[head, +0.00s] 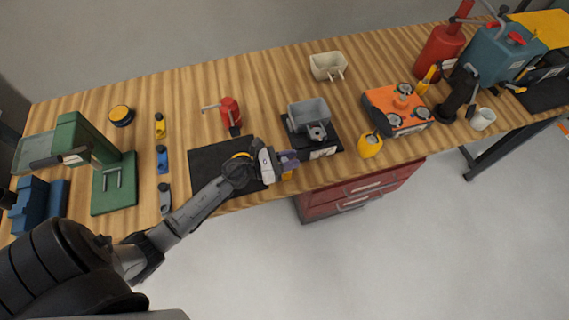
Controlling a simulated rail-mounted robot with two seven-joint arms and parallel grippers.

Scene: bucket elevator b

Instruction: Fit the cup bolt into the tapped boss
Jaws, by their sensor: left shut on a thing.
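My left gripper (289,160) reaches in over the front of the bench, just left of the grey bucket (309,110). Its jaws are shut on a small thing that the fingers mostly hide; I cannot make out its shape. The bucket sits on a black base (328,143), with a small grey block-like part (316,132) at its front. I cannot make out a tapped hole on it. The cup bolt cannot be told apart at this size. A small yellow patch (287,175) shows just below the jaws. My right gripper is not in view.
A black mat (208,162) lies under my left forearm. A yellow cup (370,146) and an orange box (396,107) stand right of the bucket. A cream bin (326,66) stands behind. A red tool (230,112) and green press (114,185) stand left.

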